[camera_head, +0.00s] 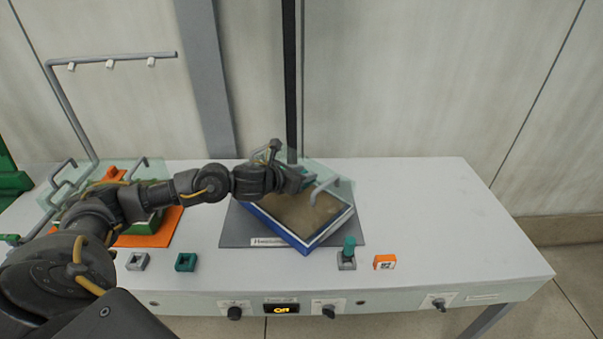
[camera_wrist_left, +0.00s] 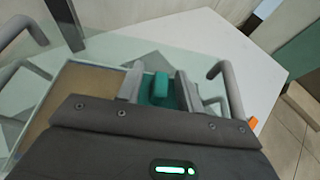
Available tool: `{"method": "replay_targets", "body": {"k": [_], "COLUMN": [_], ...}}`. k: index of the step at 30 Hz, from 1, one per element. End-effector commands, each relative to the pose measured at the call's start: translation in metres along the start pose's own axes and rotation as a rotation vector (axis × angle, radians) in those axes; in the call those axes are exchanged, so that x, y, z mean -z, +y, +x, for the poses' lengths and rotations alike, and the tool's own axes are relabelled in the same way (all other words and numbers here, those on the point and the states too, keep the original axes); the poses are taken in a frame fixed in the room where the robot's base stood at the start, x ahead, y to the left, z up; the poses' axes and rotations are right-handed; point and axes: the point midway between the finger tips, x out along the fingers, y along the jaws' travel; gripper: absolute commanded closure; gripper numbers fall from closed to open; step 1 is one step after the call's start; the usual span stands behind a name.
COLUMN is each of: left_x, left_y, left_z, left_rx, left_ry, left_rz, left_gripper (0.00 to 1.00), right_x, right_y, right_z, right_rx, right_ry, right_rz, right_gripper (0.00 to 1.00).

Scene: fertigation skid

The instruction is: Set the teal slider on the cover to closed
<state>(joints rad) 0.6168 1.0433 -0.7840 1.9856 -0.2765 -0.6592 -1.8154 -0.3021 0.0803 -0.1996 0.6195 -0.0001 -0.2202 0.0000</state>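The teal slider (camera_wrist_left: 160,87) shows in the left wrist view on a clear glass-like cover (camera_head: 345,184) with grey bar handles (camera_head: 323,188). The cover lies over a blue-framed tray (camera_head: 279,229) with a brown surface. My left gripper (camera_wrist_left: 159,90) is at the cover, its two fingers on either side of the teal slider's raised knob. Narrow gaps seem to show between knob and fingers, so it looks open around the knob. In the head view the left gripper (camera_head: 303,178) mostly hides the slider. My right gripper is not in view.
A second clear cover is at left over an orange mat (camera_head: 150,238). Knobs and a lit display (camera_head: 281,309) line the front. The right of the table (camera_head: 440,215) is clear.

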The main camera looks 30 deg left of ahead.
Motion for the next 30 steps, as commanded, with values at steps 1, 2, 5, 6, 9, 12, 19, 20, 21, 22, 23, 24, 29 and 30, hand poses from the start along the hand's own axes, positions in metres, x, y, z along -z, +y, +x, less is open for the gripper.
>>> {"method": "replay_targets", "body": {"k": [1, 2, 5, 6, 9, 12, 19, 20, 21, 22, 23, 24, 29, 30], "left_x": [0.0, 0.0, 0.001, 0.001, 0.002, 0.002, 0.002, 0.002, 0.002, 0.002, 0.001, 0.001, 0.0, 0.0], "left_y": [0.0, 0.0, 0.0, 0.001, 0.0, 0.0, 0.001, 0.001, 0.001, 0.0, 0.0, 0.0, 0.0, 0.0], "left_z": [-0.001, -0.001, -0.009, -0.015, -0.033, -0.054, -0.093, -0.096, -0.1, -0.102, -0.104, -0.106, -0.108, -0.108], "left_rx": [0.0, 0.0, 0.0, 0.0, 0.0, 0.001, -0.001, -0.001, -0.001, -0.001, -0.001, -0.001, 0.0, 0.0], "left_ry": [0.0, 0.0, -0.001, -0.001, 0.0, 0.0, 0.001, 0.001, 0.001, 0.001, 0.001, 0.001, 0.001, 0.001], "left_rz": [0.0, 0.0, 0.002, 0.003, 0.004, 0.006, 0.003, 0.003, 0.003, 0.002, 0.001, 0.001, 0.001, 0.0], "left_gripper": [0.64, 0.64, 0.64, 0.64, 0.64, 0.64, 0.64, 0.64, 0.64, 0.64, 0.64, 0.64, 0.64, 0.64], "right_x": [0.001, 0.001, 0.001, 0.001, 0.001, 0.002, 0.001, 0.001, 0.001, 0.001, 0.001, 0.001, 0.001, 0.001], "right_y": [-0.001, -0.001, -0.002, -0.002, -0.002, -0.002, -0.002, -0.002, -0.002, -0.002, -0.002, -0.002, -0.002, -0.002], "right_z": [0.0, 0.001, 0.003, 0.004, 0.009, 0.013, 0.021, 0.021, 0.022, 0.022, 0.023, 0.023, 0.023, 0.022], "right_rx": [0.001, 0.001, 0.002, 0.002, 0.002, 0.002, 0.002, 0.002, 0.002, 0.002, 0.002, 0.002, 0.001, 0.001], "right_ry": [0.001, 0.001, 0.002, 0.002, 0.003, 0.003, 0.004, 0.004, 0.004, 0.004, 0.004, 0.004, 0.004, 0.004], "right_rz": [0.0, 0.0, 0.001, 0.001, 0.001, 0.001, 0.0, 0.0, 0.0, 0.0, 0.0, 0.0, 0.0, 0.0], "right_gripper": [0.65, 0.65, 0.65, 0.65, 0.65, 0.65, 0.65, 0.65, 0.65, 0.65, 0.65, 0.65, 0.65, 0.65]}}
